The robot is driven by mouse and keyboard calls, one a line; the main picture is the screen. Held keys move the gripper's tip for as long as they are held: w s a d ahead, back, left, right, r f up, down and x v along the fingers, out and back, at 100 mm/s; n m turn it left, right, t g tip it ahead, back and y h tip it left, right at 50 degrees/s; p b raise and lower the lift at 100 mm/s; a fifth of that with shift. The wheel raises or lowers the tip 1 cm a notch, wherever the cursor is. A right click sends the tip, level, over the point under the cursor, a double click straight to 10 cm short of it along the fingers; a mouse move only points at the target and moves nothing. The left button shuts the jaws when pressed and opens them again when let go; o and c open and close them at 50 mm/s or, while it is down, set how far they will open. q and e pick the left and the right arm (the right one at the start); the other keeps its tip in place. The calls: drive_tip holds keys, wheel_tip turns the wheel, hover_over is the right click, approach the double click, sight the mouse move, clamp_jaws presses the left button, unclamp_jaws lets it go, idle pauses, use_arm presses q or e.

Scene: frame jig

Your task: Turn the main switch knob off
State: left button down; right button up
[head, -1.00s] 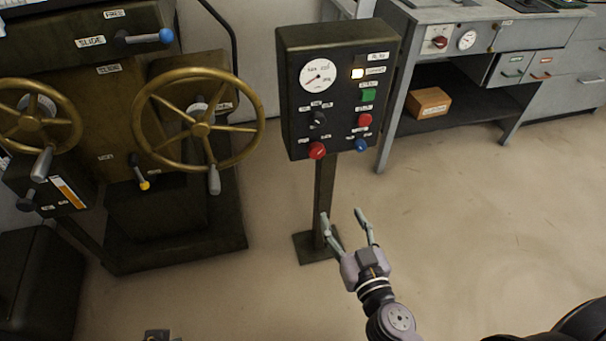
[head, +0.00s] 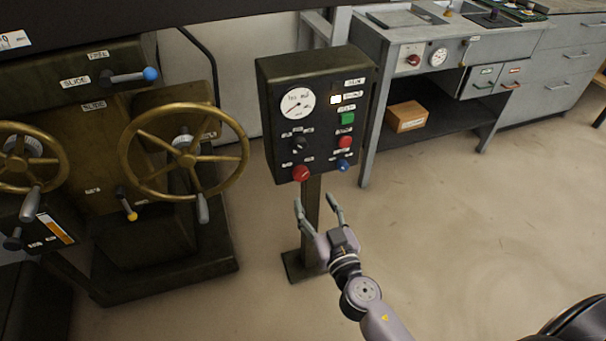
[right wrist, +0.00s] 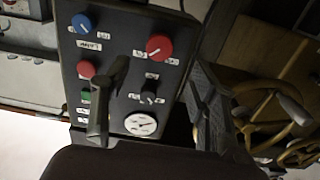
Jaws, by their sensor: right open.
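The dark control box (head: 266,120) stands on a post, with a round dial, buttons and knobs on its face. A large red knob (head: 301,173) is at its lower left; it also shows in the right wrist view (right wrist: 159,47) with small labels beside it. A black selector knob (head: 300,145) sits above it. The labels are too small to read, so I cannot tell which is the main switch. My right gripper (head: 315,201) is open and empty, just below and in front of the box, touching nothing visible. My left gripper is out of view.
A blue button (head: 343,164), a red button (head: 344,142) and a green button (head: 347,118) are close on the panel's right. A machine with brass handwheels (head: 183,152) stands left. A grey workbench (head: 384,70) stands behind right. Floor at right is clear.

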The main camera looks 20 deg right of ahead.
sight(302, 177)
use_arm(q)
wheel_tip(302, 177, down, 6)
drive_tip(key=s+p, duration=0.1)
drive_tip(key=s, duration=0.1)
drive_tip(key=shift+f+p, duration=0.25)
drive_tip(key=shift+p, duration=0.05)
use_arm(e)
drive_tip(key=w, duration=0.9)
drive_tip(key=shift+a, duration=0.15)
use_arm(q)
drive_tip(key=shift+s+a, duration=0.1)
use_arm(e)
drive_tip(key=c, duration=1.1)
drive_tip(key=shift+c, duration=0.2)
